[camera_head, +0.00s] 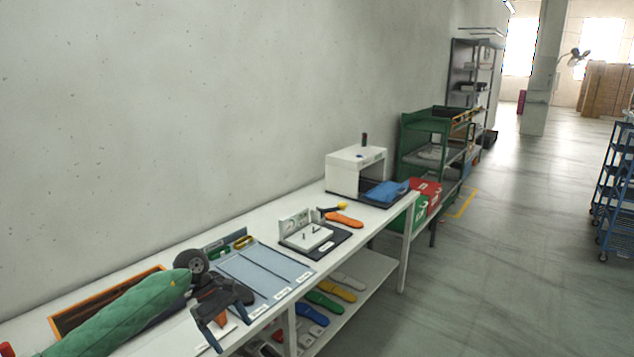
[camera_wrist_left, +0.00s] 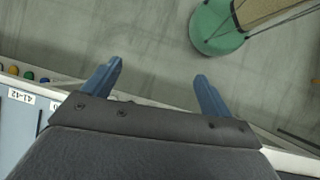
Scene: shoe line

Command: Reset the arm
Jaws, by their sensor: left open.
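My left arm (camera_head: 125,312), in a green quilted sleeve, comes in from the left over the near part of the white table (camera_head: 262,217). My left gripper (camera_head: 232,325) is at the table's front edge, beside the blue-grey panel mat. In the left wrist view the two blue fingers of my left gripper (camera_wrist_left: 158,72) stand apart with nothing between them. Grey floor shows beyond the fingertips. My right gripper is not in view.
The blue-grey mat (camera_head: 262,267), a white fixture on a black plate (camera_head: 308,236), an orange insole (camera_head: 344,220) and a white box (camera_head: 346,180) stand on the table. Coloured insoles lie on the lower shelf (camera_head: 372,277).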

